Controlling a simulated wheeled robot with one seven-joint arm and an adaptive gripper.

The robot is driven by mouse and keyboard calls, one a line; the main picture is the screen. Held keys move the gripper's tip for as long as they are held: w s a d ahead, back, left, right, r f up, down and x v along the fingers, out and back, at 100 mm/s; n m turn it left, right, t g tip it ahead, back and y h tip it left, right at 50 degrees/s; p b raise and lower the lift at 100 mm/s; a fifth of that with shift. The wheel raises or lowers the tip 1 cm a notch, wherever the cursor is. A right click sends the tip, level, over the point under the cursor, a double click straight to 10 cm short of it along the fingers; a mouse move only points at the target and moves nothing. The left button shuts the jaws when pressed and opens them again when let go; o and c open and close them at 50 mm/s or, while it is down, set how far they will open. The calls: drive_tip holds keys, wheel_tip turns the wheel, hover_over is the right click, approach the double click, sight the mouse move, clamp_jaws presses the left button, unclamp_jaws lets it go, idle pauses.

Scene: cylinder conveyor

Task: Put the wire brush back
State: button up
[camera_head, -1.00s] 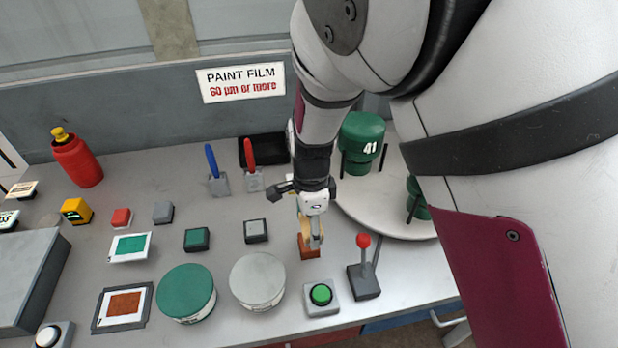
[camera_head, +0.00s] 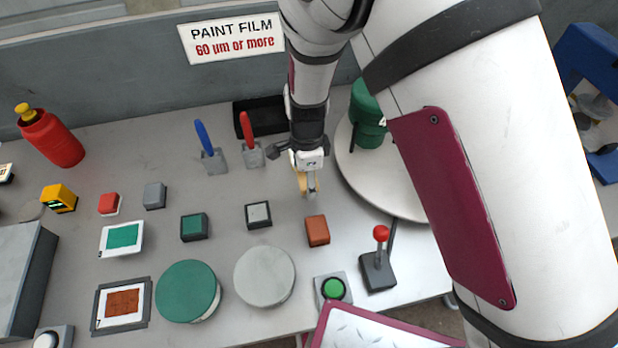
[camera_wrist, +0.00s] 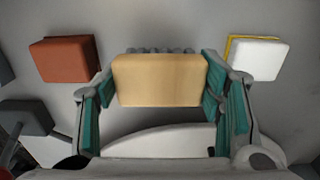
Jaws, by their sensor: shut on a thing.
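The wire brush (camera_wrist: 159,80) shows in the wrist view as a tan block with a row of grey bristles along its far edge. My gripper (camera_wrist: 159,88) is shut on it, with teal-padded fingers on both sides. In the head view my gripper (camera_head: 309,186) is over the table between the grey turntable and the red-handled lever, and a bit of the tan brush (camera_head: 313,180) shows between its fingers. A red-brown block (camera_head: 317,230) lies on the table in front of the gripper; it also shows at left in the wrist view (camera_wrist: 65,59).
A black tray (camera_head: 245,118) stands behind the red (camera_head: 251,153) and blue-handled (camera_head: 211,158) levers. The round turntable (camera_head: 368,182) carries a green part (camera_head: 366,108). A red-knobbed lever (camera_head: 378,268) and green button (camera_head: 334,289) are at front right. A white-topped block (camera_wrist: 256,59) shows in the wrist view.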

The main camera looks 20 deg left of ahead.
drive_tip(key=shift+f, duration=1.85)
drive_tip(key=shift+f, duration=0.1)
drive_tip(key=o, duration=1.2)
wheel_tip(320, 180, up, 12)
drive_tip(key=shift+r, duration=0.15)
